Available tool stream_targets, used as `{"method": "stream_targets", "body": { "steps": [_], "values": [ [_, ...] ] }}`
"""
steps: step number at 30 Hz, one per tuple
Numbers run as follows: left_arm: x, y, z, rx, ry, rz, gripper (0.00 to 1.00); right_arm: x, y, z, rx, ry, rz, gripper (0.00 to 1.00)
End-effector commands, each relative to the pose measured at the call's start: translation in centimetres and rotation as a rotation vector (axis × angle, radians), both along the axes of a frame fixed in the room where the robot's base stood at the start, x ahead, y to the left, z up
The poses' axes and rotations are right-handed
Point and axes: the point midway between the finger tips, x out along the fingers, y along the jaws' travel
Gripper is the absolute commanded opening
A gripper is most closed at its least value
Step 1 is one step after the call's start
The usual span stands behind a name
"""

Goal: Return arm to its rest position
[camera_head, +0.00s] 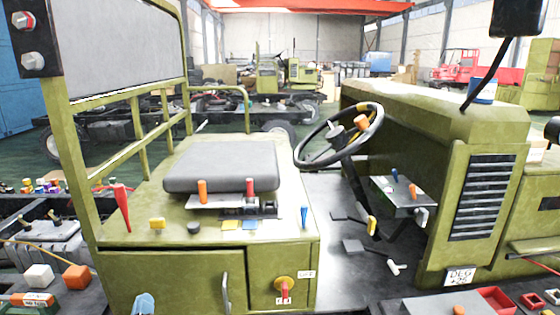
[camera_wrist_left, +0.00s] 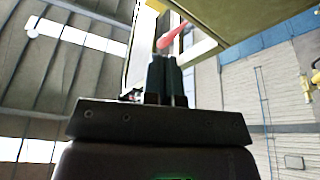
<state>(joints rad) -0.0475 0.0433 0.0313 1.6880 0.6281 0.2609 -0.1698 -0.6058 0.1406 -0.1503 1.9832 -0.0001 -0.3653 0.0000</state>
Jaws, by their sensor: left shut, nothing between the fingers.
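My left gripper (camera_wrist_left: 167,75) shows in the left wrist view, its two dark fingers together and pointing up the picture with nothing between them. A red handle (camera_wrist_left: 172,38) appears just beyond the fingertips; I cannot tell whether they touch it. An olive panel (camera_wrist_left: 235,18) lies above and to the right of the fingers. In the head view I cannot clearly make out the left gripper. My right gripper is in neither view.
In the head view an olive vehicle has a grey seat (camera_head: 221,166), a steering wheel (camera_head: 340,136), a red lever (camera_head: 122,208) and a red-yellow knob (camera_head: 285,286). Red bins (camera_head: 497,299) are at lower right.

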Motion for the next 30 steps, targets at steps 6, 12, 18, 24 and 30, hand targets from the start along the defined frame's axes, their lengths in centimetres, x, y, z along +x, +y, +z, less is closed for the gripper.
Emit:
{"method": "stream_targets", "body": {
  "steps": [6,12,18,24,30],
  "values": [
    [-7.7,-1.9,-7.4,0.2,0.313,-0.122,0.0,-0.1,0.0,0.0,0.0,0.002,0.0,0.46],
    [-15.8,-2.9,-13.0,0.348,0.608,-0.197,0.0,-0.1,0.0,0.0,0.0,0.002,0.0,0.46],
    [-21.9,-3.0,-16.0,0.439,0.812,-0.225,0.0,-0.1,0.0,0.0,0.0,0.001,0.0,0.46],
    [-23.8,-3.0,-16.7,0.467,0.875,-0.229,0.0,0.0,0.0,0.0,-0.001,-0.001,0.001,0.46],
    [-23.7,-3.0,-16.7,0.466,0.876,-0.228,0.0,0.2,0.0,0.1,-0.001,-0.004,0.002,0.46]
  ]
}}
